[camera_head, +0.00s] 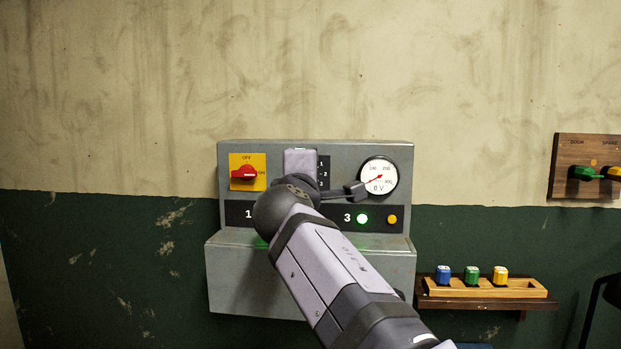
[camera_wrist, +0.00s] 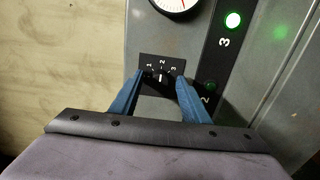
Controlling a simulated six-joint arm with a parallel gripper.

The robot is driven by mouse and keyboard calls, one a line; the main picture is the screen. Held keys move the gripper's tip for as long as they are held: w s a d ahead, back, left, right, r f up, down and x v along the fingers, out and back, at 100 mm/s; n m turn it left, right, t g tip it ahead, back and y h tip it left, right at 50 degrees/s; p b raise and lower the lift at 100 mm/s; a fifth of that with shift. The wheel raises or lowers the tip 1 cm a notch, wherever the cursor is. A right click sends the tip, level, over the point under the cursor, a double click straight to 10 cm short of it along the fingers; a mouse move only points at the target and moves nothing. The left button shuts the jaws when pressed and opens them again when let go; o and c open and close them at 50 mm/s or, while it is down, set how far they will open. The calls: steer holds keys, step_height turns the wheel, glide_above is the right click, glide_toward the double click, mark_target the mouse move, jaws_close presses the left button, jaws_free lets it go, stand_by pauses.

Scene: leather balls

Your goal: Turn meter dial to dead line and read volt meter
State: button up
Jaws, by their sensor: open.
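The meter dial's black plate (camera_wrist: 163,62), marked 1, 2 and 3, shows in the wrist view; in the head view its right edge (camera_head: 323,168) shows beside my arm. My gripper (camera_wrist: 160,76) is open, with its two blue fingers on either side of the dark dial knob. My arm hides the fingertips in the head view. The round white volt meter (camera_head: 378,176) has a red needle and "0 V" text; its fine scale is too small to read. The green lamp (camera_head: 362,218) by the 3 is lit.
The grey panel (camera_head: 230,270) is on the wall. A red OFF switch (camera_head: 243,173) is at its left, a yellow button (camera_head: 392,219) at lower right. A wooden rack (camera_head: 520,292) with coloured plugs and a wooden switch board (camera_head: 570,150) are further right.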

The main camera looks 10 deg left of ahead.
steer(key=shift+s, duration=0.1)
steer(key=s+b, duration=0.3)
steer(key=s, duration=0.4)
steer(key=shift+d, duration=0.1)
